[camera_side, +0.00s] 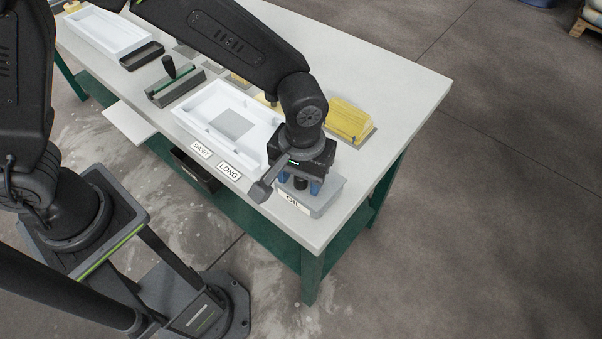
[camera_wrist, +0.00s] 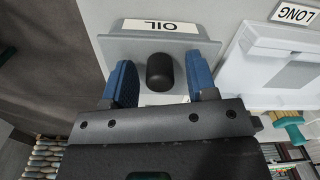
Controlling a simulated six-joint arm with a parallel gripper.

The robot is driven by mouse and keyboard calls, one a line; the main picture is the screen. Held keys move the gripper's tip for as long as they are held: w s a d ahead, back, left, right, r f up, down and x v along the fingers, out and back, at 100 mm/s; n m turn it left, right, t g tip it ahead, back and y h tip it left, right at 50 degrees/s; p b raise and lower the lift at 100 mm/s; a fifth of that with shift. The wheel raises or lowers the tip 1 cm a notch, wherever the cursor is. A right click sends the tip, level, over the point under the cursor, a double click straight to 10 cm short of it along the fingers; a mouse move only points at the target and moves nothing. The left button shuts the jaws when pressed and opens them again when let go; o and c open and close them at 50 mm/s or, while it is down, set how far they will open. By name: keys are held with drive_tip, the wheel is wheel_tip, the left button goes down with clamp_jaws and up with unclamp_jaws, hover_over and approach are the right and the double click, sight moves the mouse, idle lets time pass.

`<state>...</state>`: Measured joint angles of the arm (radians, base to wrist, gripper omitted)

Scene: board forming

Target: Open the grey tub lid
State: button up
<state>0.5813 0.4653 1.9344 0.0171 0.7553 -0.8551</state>
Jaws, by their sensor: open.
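The grey tub (camera_side: 326,199) stands at the near right corner of the table, with an OIL label on its front. Its grey lid (camera_wrist: 125,48) lies on it and appears closed, with a black knob (camera_wrist: 160,72) upright in the middle. The knob also shows in the side view (camera_side: 300,183). My gripper (camera_wrist: 160,82) is open over the lid, its two blue fingers on either side of the knob. Gaps show between the knob and both fingers in the wrist view. My wrist hides the back of the tub in the side view.
A white tray (camera_side: 199,103) with a LONG label (camera_side: 229,171) stands left of the tub. Yellow pieces (camera_side: 347,119) lie behind it. A green-topped block with a black handle (camera_side: 170,82) stands farther left. The table's right end (camera_side: 415,98) is clear.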

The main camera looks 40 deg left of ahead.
drive_tip(key=shift+c, duration=0.2)
clamp_jaws()
idle(0.3)
